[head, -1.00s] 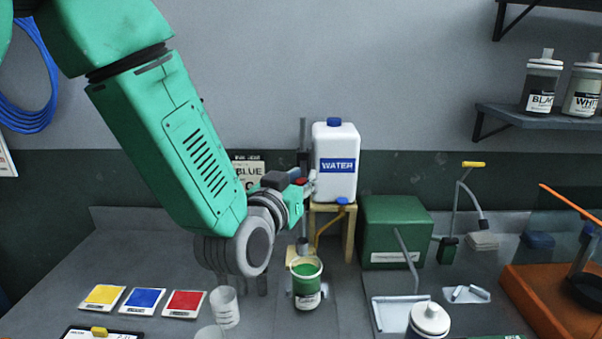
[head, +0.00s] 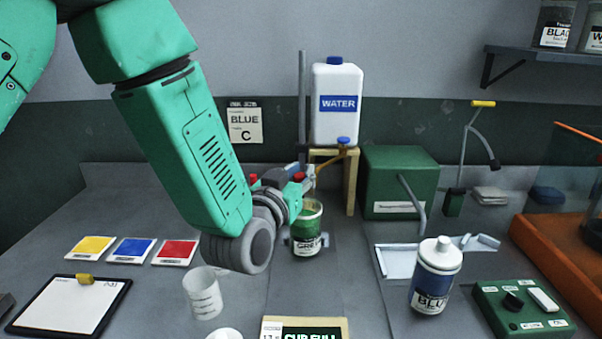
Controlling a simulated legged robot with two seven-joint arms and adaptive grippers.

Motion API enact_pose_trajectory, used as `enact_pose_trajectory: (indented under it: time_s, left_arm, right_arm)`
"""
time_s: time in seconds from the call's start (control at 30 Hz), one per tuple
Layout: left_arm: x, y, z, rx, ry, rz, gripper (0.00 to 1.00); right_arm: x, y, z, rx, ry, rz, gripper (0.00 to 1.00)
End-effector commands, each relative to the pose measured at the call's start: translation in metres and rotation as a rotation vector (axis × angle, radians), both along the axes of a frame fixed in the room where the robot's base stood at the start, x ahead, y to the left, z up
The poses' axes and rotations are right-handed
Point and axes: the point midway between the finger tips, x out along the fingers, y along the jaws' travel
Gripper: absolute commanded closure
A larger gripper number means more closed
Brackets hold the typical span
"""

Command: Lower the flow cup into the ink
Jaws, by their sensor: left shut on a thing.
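The open can of green ink (head: 307,244), its label partly readable as "GRE", stands on the bench below and beside my left gripper. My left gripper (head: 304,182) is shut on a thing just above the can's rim. I take that thing to be the flow cup, but I cannot make out its body; the gripper and the can's rim hide it. I cannot tell how deep it is in the ink. A small display (head: 304,330) at the bottom edge reads "CUP FULL". My right gripper is not in view.
A white water container (head: 337,105) stands on a wooden stand behind the can, next to a grey upright post (head: 302,100). A clear beaker (head: 203,293) is front left, a blue ink bottle (head: 434,275) front right. Colour cards and a clipboard (head: 70,305) lie left.

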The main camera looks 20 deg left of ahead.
Motion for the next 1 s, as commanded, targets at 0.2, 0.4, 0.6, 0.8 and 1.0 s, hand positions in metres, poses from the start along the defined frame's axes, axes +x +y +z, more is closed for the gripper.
enact_pose_trajectory:
  time_s: [0.2, 0.4, 0.6, 0.8, 1.0]
  left_arm:
    - [-0.005, -0.002, -0.015, 0.006, 0.041, -0.007, 0.67]
    - [-0.006, -0.001, -0.011, 0.004, 0.03, -0.006, 0.56]
    - [-0.01, -0.001, -0.009, 0.004, 0.025, -0.005, 0.56]
    - [-0.038, 0.002, -0.01, 0.003, 0.029, -0.006, 0.56]
    - [-0.067, 0.006, -0.012, 0.005, 0.032, -0.007, 0.56]
  right_arm:
    - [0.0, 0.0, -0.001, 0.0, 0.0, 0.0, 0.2]
    - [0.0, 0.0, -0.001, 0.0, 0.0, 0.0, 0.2]
    - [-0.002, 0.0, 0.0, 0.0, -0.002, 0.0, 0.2]
    - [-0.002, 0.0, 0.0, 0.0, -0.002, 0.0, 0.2]
    - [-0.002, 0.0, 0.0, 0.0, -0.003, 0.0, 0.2]
